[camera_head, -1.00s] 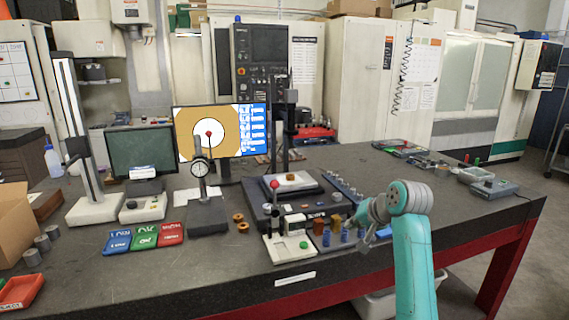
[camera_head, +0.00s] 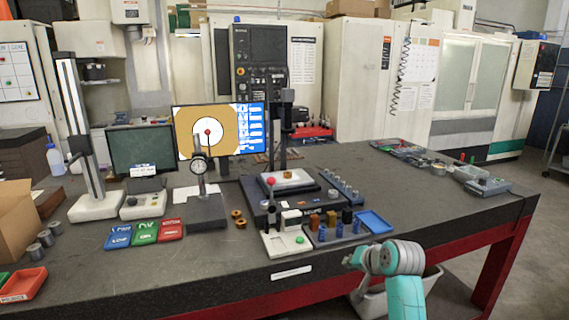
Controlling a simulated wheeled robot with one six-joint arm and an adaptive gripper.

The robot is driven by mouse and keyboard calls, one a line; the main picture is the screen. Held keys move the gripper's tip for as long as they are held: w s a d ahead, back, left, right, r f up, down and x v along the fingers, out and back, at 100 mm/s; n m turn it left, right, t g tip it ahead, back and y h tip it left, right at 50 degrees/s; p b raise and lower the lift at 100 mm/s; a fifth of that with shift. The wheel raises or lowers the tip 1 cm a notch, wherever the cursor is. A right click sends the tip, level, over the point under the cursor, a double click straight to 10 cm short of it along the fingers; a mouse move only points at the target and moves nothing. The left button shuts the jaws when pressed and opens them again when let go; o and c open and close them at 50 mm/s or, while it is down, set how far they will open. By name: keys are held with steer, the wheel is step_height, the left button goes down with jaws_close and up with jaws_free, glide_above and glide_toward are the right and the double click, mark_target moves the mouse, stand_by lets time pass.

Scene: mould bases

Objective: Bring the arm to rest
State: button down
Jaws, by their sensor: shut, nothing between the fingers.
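My arm (camera_head: 403,292) is teal with a grey joint and stands at the lower right, in front of the bench's front edge. Its end is folded toward the left, where my gripper (camera_head: 352,262) shows small and partly hidden near the red front rail. The gripper is shut with nothing visible in it. It is apart from the objects on the bench. The fingertips are too small to make out clearly.
The dark bench (camera_head: 340,262) holds a blue tray (camera_head: 374,222), a white fixture (camera_head: 287,240), a dial gauge stand (camera_head: 207,212) and coloured trays (camera_head: 145,232). A white bin (camera_head: 372,303) sits under the bench. The bench's front right is clear.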

steer(key=s+f+t+h, duration=0.2)
steer(key=s+f, duration=1.8)
steer(key=f, duration=0.2)
steer(key=s+f, duration=0.3)
steer(key=s, duration=0.8)
steer(key=s+r+n+t+h, duration=0.1)
steer(key=s+r+n+t, duration=0.15)
steer(key=s, duration=1.45)
steer(key=s+r+n+t, duration=0.1)
steer(key=s+r+n, duration=0.1)
steer(key=s+r, duration=1)
steer(key=v, duration=0.3)
steer(key=shift+s+f, duration=0.25)
